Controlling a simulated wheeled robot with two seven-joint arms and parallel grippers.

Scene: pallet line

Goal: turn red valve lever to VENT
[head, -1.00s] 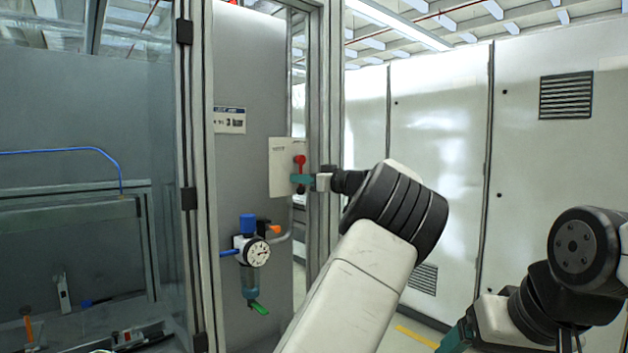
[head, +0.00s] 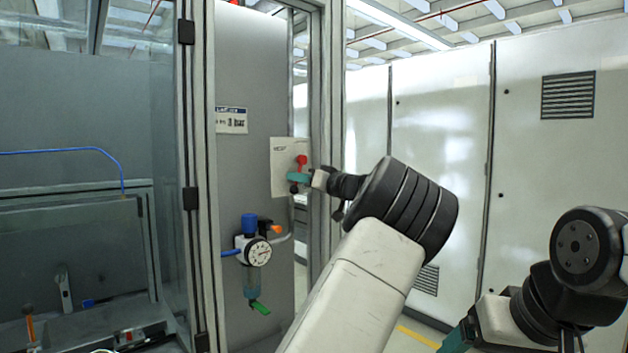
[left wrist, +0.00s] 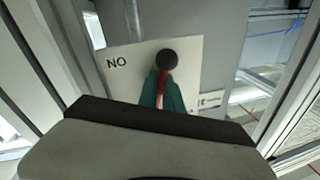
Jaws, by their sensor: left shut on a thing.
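The red valve lever (head: 301,160) stands in front of a white label plate (head: 283,152) on the grey cabinet panel. My left gripper (head: 298,178) has its teal fingers shut on the lever, just below its red top in the head view. A dark round part shows just below the fingers. In the left wrist view, a red strip of the lever (left wrist: 161,90) shows between the teal fingers, with a black round knob (left wrist: 167,59) beyond. The plate lettering reads "NO" there; the rest is hidden. My right gripper (head: 457,338) is partly in view at the lower right, its fingers unclear.
A pressure regulator with a gauge (head: 257,252), blue cap and green handle is mounted below the lever. An upright metal frame post (head: 330,90) stands close to my left wrist. Tall white cabinets (head: 440,150) line the right side.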

